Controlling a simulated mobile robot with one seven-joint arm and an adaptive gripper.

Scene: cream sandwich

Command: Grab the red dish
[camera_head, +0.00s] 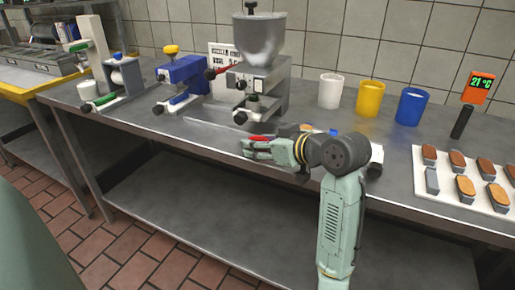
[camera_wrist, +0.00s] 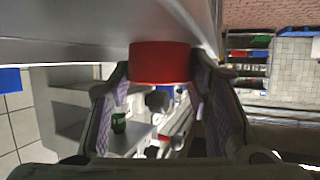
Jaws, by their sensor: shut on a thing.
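The red dish (camera_wrist: 160,63) shows in the wrist view between the tips of my two fingers. In the head view only a small red part of it (camera_head: 258,138) shows, at the end of my gripper (camera_head: 250,147). My gripper is shut on the red dish, with a finger on each side of it, also seen in the wrist view (camera_wrist: 160,85). The dish is low at the steel table (camera_head: 215,140); I cannot tell whether it touches the top. My fingers hide much of it in the head view.
A steel hopper machine (camera_head: 262,75) stands behind my gripper, with a blue device (camera_head: 185,78) to its left. White (camera_head: 330,91), yellow (camera_head: 369,98) and blue (camera_head: 411,106) cups stand at the back. A white tray (camera_head: 424,160) with several sandwich pieces and a thermometer (camera_head: 478,87) are right.

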